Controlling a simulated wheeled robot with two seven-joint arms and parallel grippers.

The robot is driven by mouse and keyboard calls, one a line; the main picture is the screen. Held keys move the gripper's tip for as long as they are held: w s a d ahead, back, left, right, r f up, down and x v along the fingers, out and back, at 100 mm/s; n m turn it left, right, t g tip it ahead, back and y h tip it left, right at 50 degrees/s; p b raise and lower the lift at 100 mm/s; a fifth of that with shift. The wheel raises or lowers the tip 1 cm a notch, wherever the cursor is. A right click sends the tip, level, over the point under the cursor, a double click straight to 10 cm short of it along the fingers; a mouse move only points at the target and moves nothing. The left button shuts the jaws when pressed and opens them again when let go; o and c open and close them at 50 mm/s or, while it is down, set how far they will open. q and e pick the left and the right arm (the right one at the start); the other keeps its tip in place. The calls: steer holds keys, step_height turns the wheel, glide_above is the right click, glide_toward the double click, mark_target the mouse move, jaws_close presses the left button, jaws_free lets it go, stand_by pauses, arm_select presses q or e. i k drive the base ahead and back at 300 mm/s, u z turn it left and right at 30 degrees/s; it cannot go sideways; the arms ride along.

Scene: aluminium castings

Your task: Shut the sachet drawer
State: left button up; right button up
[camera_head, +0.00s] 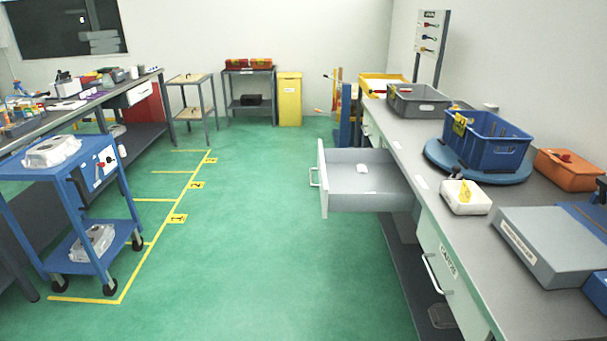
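A grey drawer (352,204) stands pulled far out from the right-hand workbench (405,150), over the green floor. Its front panel (321,180) faces left and carries a pale bar handle (313,177). A small white item (361,168) and a flat white piece (370,193) lie inside; I cannot tell if they are sachets. No label on the drawer front is readable from here. Neither of my grippers is recognisable in this view.
A shut, labelled drawer (440,264) with a bar handle sits nearer in the same bench. A blue crate (486,140), a grey bin (418,101) and a grey case (550,243) stand on top. A blue trolley (70,190) stands left. The floor between is clear.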

mark_target(343, 188)
steer(key=u, duration=0.6)
steer(key=i, duration=1.7)
steer(key=z, duration=0.45)
steer(key=k, duration=0.65)
steer(key=u, duration=0.25)
steer(key=i, duration=0.95)
steer(key=z, duration=1.2)
steer(key=i, duration=0.25)
steer(key=z, duration=0.2)
